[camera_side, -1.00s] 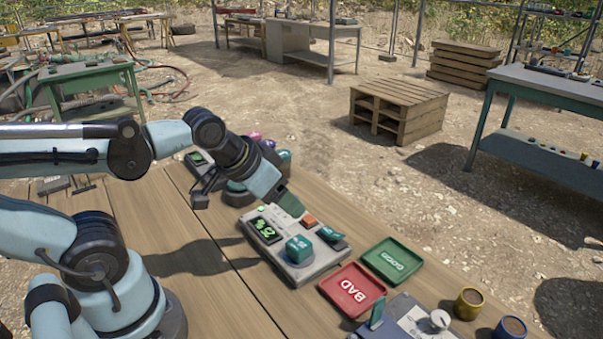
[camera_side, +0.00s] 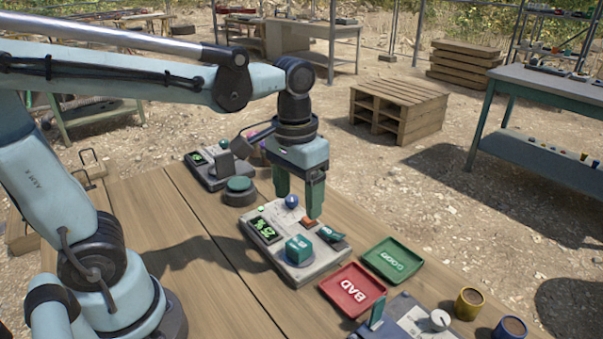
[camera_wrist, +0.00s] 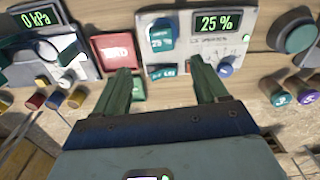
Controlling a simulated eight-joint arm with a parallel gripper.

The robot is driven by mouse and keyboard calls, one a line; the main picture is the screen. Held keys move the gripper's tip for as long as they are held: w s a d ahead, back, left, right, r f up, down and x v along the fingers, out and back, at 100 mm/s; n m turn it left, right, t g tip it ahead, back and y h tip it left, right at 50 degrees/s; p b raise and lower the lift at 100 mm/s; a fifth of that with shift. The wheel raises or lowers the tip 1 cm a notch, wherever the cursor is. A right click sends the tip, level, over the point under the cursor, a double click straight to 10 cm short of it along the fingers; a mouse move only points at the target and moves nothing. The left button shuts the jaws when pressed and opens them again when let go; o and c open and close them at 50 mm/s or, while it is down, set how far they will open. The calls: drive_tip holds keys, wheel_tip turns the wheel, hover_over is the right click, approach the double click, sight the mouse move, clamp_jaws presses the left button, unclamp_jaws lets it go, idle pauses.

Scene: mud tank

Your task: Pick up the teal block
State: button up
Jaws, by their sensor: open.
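The teal block (camera_side: 299,248) sits on the near part of a grey device (camera_side: 292,275) with a lit green display. It also shows in the wrist view (camera_wrist: 162,36), left of the 25 % display. My gripper (camera_side: 298,201) points down with its green fingers apart and empty. In the side view it appears above the far end of the device, beyond the block. In the wrist view the fingers of my gripper (camera_wrist: 165,80) stand apart, below the block in the picture. The block is not between the fingers.
A red BAD tray (camera_side: 353,290) and a green GOOD tray (camera_side: 393,261) lie right of the device. A teal round button (camera_side: 239,190) and another device (camera_side: 212,172) stand behind. Yellow (camera_side: 469,303) and blue (camera_side: 509,330) cups stand at the right. Bare wood lies left.

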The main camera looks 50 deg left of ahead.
hover_over(299, 243)
wheel_tip(299, 243, down, 7)
drive_tip(key=shift+s+d+r, duration=0.1)
drive_tip(key=shift+d+r, duration=0.05)
drive_tip(key=shift+a+f, duration=0.2)
drive_tip(key=shift+f, duration=2.45)
drive_tip(key=c, duration=1.2)
drive_tip(key=shift+o, duration=0.2)
drive_tip(key=shift+r, duration=0.15)
